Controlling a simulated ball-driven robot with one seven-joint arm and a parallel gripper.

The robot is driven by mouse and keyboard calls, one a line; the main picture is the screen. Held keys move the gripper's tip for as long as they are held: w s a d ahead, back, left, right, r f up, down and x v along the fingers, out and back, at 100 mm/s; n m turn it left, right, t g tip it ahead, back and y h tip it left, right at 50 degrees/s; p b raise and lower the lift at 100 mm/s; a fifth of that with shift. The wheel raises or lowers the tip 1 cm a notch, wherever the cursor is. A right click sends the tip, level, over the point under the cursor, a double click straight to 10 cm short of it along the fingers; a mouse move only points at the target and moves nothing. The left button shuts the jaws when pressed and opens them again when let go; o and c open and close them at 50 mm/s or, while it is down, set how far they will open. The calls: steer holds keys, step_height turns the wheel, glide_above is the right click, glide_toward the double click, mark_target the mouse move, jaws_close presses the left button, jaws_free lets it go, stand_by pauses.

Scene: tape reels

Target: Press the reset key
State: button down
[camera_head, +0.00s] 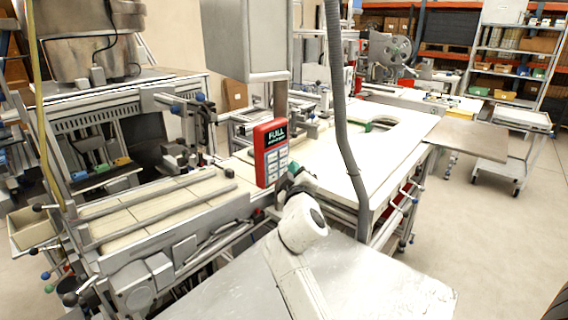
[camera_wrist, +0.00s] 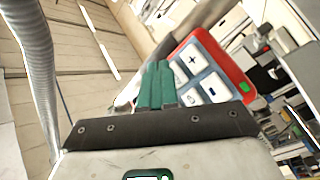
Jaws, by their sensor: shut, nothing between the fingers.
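A red control box (camera_head: 259,152) hangs beside the steel post in the middle of the head view, with a dark display reading "FULL" and several pale keys below it. In the wrist view the red box (camera_wrist: 222,60) is tilted, showing a plus key (camera_wrist: 192,59), a minus key (camera_wrist: 213,88) and a small green patch. I cannot read which key is the reset key; part of the keypad is behind my fingers. My gripper (camera_wrist: 157,84) has its green fingers shut and empty, in front of the box's lower part. In the head view my gripper (camera_head: 294,172) is just right of the box; contact cannot be told.
A grey flexible conduit (camera_head: 344,130) hangs close to the right of my gripper and also shows in the wrist view (camera_wrist: 36,62). A large grey cabinet (camera_head: 245,40) is above the box. A metal-framed conveyor (camera_head: 160,212) lies left. Open floor lies at right.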

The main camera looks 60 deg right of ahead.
stand_by(0.3)
steer(key=shift+w+d, duration=0.1)
steer(key=shift+w, duration=0.3)
steer(key=shift+w+d+b, duration=0.1)
steer(key=shift+w+b, duration=0.25)
steer(key=shift+b, duration=0.1)
stand_by(0.5)
stand_by(0.4)
steer(key=shift+s+a+p, duration=0.2)
steer(key=shift+s+p, duration=0.1)
steer(key=shift+s, duration=0.45)
steer(key=s+p, duration=0.1)
steer(key=s, duration=0.1)
steer(key=s+a, duration=0.1)
steer(key=s, duration=0.2)
steer(key=shift+a+p, duration=0.1)
steer(key=shift+p, duration=0.25)
stand_by(0.6)
